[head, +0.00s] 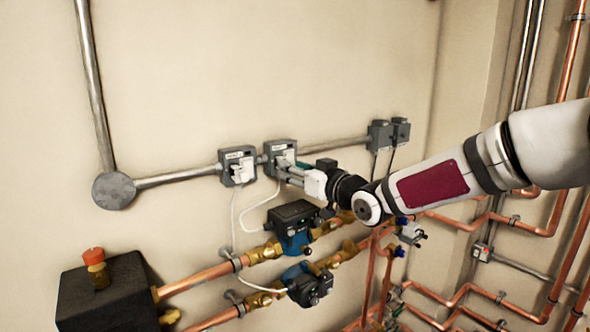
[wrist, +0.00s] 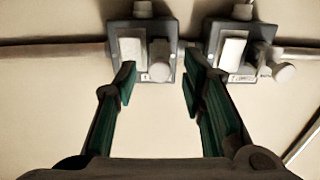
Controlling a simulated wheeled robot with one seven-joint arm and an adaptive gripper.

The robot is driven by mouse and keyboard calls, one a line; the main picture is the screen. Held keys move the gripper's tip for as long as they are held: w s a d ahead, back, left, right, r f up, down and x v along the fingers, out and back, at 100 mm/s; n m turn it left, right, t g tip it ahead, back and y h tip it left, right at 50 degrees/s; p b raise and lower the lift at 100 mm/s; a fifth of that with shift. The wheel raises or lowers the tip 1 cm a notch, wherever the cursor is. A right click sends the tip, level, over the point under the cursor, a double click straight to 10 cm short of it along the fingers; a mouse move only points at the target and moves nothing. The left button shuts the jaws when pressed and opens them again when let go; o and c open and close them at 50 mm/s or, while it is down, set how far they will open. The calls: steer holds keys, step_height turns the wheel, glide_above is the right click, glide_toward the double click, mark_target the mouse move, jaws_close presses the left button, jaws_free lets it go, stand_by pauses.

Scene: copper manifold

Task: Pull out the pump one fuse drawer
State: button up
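Two grey fused boxes sit side by side on the wall, a left one (head: 238,166) and a right one (head: 281,152) in the head view. Their labels are too small to read, so I cannot tell which is pump one's. My gripper (head: 289,172) is at the right box and partly hides its front. In the wrist view, which looks turned upside down, my gripper (wrist: 158,82) is open, its green-padded fingers in front of one box (wrist: 112,28). A pale rounded fuse drawer (wrist: 160,71) shows between the fingertips, with no clear contact. The other box (wrist: 213,62) has a pale knob (wrist: 284,73) sticking out.
Metal conduit (head: 180,176) joins the boxes along the wall. White cables (head: 234,215) hang below them to two pumps, an upper (head: 293,222) and a lower (head: 310,285), on copper pipes (head: 197,280). Two more grey boxes (head: 380,136) are to the right.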

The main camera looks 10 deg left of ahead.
steer(key=v, duration=1.2)
steer(key=s+d+f+m+h+b, duration=0.1)
steer(key=s+d+f+m+h, duration=0.2)
steer(key=d+h, duration=0.5)
steer(key=s+d+f+m+h, duration=0.2)
steer(key=s+d+h, duration=0.25)
steer(key=d, duration=0.55)
steer(key=s+d+f+m+g, duration=0.1)
steer(key=s+d+m+g, duration=0.1)
steer(key=s, duration=0.9)
steer(key=s+d+f+m+g+h+b, duration=0.1)
steer(key=s+d+m+g, duration=0.2)
steer(key=s, duration=0.8)
steer(key=shift+d+f+g+b, duration=0.3)
steer(key=shift+d+f+g, duration=0.15)
steer(key=shift+d, duration=0.75)
steer(key=shift+w+r, duration=0.1)
